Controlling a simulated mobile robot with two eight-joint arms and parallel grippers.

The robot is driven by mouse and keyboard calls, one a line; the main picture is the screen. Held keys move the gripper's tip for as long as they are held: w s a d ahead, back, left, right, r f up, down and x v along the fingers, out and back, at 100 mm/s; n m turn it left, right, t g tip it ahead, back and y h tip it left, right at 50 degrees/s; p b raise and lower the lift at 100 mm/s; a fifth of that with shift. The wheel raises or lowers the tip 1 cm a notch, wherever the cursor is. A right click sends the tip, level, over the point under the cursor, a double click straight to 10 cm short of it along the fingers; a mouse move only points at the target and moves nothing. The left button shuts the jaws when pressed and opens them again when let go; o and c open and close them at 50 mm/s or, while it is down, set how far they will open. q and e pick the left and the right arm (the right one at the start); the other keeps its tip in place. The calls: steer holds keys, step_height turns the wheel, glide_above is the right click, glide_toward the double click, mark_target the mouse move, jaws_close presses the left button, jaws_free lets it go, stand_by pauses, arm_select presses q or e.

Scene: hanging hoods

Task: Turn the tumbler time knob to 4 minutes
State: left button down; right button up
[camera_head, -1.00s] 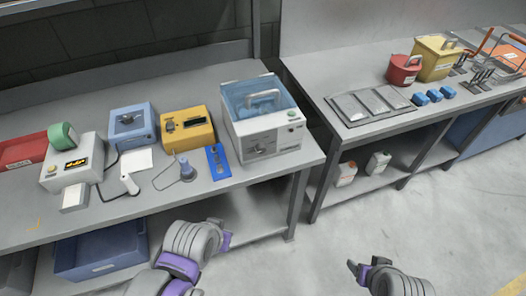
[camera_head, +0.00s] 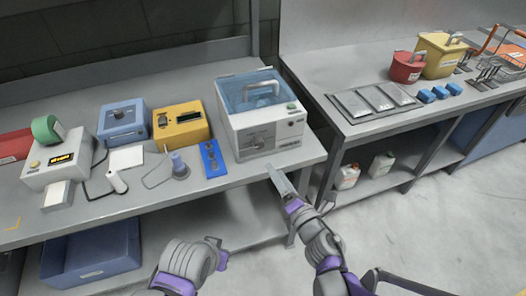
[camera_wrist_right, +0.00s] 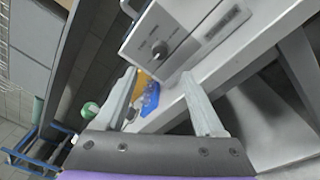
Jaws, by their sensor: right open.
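The tumbler (camera_head: 300,128) is a white box with a clear blue lid at the right end of the left bench. Its dark time knob (camera_head: 257,144) is on the front panel, and it shows large in the right wrist view (camera_wrist_right: 160,50). My right gripper (camera_head: 274,172) is below and in front of the tumbler, near the bench edge. In the right wrist view its two fingers (camera_wrist_right: 158,74) are spread apart with nothing between them. The knob lies just beyond the fingertips, apart from them. The dial markings are too small to read. My left arm shows at the bottom, without its fingers.
A blue plate (camera_head: 213,160) lies left of the tumbler, with a yellow device (camera_head: 182,126) and a blue box (camera_head: 123,120) farther left. A second bench (camera_head: 350,128) stands to the right. Open floor (camera_head: 430,230) is in front.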

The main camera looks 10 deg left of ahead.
mark_target(260, 146)
steer(key=x, duration=1)
steer(key=shift+w+p, duration=0.15)
steer(key=shift+p, duration=0.2)
steer(key=shift+c, duration=0.2)
jaws_close()
